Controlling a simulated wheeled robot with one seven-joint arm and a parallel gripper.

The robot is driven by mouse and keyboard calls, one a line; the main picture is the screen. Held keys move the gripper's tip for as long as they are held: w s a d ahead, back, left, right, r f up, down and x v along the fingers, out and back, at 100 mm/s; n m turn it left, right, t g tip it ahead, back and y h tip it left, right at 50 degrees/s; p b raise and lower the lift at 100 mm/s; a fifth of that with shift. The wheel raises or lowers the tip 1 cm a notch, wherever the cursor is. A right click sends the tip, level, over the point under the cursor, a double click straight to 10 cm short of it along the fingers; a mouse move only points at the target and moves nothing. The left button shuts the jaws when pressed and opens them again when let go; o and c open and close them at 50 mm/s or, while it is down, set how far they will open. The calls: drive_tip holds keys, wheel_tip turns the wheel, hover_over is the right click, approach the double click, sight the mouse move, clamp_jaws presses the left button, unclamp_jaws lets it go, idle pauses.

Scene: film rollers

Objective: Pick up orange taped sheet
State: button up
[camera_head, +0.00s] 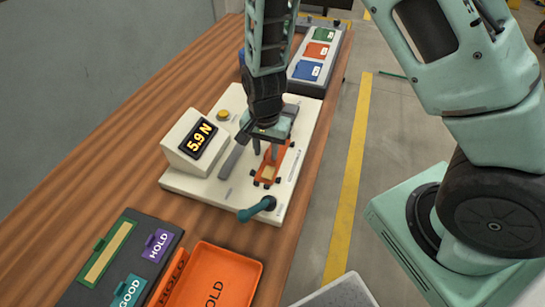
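An orange sheet (267,175) with a pale tan middle lies on the white tester base (215,187), among small dark rollers or posts. I take it to be the orange taped sheet. My gripper (266,154) points down over its far part and hides some of it. The two grey fingers stand apart with a gap between them. I cannot tell whether the fingertips touch the sheet.
A display reading 5.9 N (198,137) and a yellow button (223,115) stand left of my gripper. A teal-handled lever (257,209) sticks out in front. An orange HOLD tray (228,262) and a dark label board (165,229) lie nearer. A grey tray (297,85) stands behind.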

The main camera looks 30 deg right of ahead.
drive_tip(key=shift+c, duration=0.3)
clamp_jaws()
